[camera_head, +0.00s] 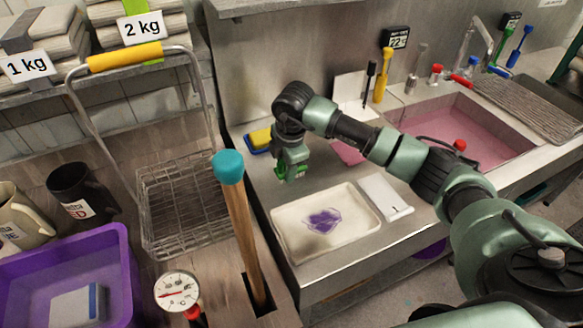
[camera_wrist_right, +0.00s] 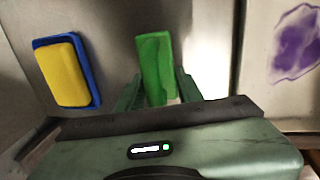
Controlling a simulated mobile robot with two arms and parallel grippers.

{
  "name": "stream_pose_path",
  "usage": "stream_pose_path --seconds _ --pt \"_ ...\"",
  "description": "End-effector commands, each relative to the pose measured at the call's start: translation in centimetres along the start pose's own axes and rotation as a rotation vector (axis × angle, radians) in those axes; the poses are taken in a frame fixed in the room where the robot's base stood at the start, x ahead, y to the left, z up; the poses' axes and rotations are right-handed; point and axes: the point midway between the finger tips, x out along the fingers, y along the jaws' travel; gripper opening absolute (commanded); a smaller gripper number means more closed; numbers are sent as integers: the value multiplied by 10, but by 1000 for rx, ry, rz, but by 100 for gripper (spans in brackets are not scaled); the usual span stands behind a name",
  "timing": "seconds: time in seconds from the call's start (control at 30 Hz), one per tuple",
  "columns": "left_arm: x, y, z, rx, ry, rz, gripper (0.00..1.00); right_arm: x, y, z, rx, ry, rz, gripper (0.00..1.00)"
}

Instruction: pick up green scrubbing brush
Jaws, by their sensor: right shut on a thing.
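The green scrubbing brush (camera_wrist_right: 155,66) is between the fingers of my right gripper (camera_wrist_right: 158,88) in the right wrist view. The gripper is shut on it. In the head view my right gripper (camera_head: 290,172) points down over the metal counter, behind the white tray, with a bit of green at its tips. I cannot tell whether the brush is touching the counter. My left gripper is not in view.
A yellow and blue sponge (camera_head: 259,139) lies left of the gripper. A white tray with a purple stain (camera_head: 288,246) and a white pad (camera_head: 385,197) are in front. A pink-filled sink (camera_head: 465,125) is at right. A teal-topped wooden handle (camera_head: 240,215) stands at left.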

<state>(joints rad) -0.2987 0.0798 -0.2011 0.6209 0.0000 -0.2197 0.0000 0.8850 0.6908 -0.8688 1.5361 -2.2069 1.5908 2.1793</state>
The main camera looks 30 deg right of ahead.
Motion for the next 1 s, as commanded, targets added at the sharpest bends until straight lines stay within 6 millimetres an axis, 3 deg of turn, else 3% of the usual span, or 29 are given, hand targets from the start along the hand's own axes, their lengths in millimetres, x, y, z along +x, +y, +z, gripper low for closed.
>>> stream_pose_path --seconds 0.47,0.67,1.0 --pt "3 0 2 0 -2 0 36 -10 3 0 1 0 2 0" --pt "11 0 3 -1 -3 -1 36 -40 10 0 0 1 6 0" --pt "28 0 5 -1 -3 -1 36 -122 25 0 0 2 7 0"
